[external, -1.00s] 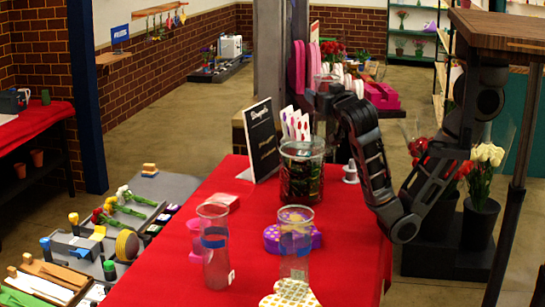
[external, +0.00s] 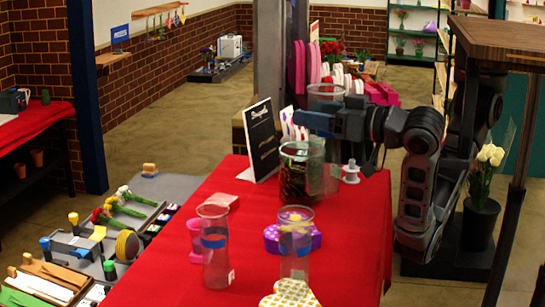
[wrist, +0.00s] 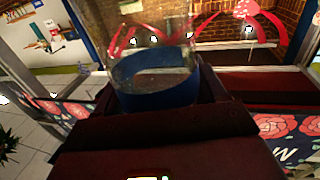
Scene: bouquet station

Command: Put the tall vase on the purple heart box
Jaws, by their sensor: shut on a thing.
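The tall vase is a clear glass cylinder (external: 324,178) with a blue band. In the wrist view the vase's glass and blue band (wrist: 155,78) sit between my fingers. The purple heart box (external: 316,239) is nearer on the red table, with yellow decoration on top. Another clear vase partly covers it in this view. The held vase is apart from the box, farther back.
Two shorter clear vases, one left (external: 214,262) and one in front of the box (external: 295,266), stand on the red table (external: 355,255).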

